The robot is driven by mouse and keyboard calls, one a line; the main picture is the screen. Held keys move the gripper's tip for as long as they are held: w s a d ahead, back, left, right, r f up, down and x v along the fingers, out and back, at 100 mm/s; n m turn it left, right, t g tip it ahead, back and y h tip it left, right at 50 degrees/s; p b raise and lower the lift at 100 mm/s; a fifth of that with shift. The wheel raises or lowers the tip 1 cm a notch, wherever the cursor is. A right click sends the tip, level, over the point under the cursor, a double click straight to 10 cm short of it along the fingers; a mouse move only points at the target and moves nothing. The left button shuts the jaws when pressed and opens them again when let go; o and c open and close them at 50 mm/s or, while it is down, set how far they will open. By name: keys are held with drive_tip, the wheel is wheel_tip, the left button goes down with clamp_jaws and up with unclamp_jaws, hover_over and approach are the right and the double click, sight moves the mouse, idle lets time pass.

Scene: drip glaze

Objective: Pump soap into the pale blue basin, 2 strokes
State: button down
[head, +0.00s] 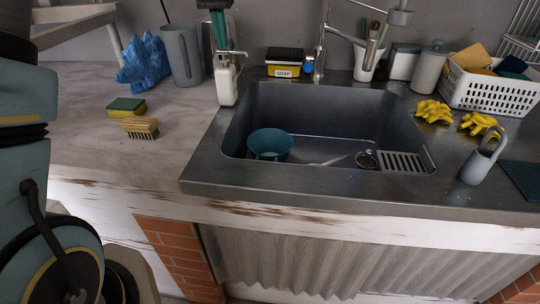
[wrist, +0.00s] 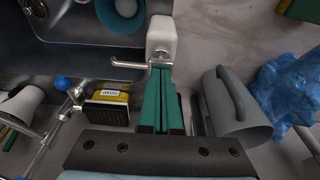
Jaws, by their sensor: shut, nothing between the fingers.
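A white soap pump bottle (head: 227,82) stands upright at the sink's back left corner, its nozzle pointing right in the head view. It also shows in the wrist view (wrist: 162,36), with the nozzle pointing left. My gripper (head: 220,47) points down over the pump head, its green fingers together and empty. In the wrist view the fingertips (wrist: 161,70) are at the pump head; I cannot tell whether they touch it. A blue basin (head: 270,145), teal in this light, sits in the front left of the sink; part of it shows in the wrist view (wrist: 122,23).
The dark sink (head: 330,105) has a tap (head: 320,55) at its back edge. A soap box with a sponge (head: 284,64) stands behind it. A grey jug (head: 182,55) and blue bag (head: 144,62) are left. A brush (head: 141,126) and sponge (head: 126,107) lie on the left counter.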

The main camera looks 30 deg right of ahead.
idle(0.3)
drive_tip(key=shift+p+v, duration=1.25)
drive_tip(key=shift+p, duration=0.05)
drive_tip(key=shift+w+d+r, duration=0.15)
drive_tip(key=shift+w+r, duration=0.05)
drive_tip(key=p+v, duration=0.1)
drive_tip(key=v, duration=0.1)
drive_tip(key=p+v, duration=0.1)
drive_tip(key=p, duration=0.1)
drive_tip(key=w+p+v, duration=0.1)
drive_tip(key=p+v, duration=0.1)
drive_tip(key=shift+s+d+r, duration=0.1)
drive_tip(key=shift+d+r, duration=0.25)
drive_tip(key=shift+r, duration=0.15)
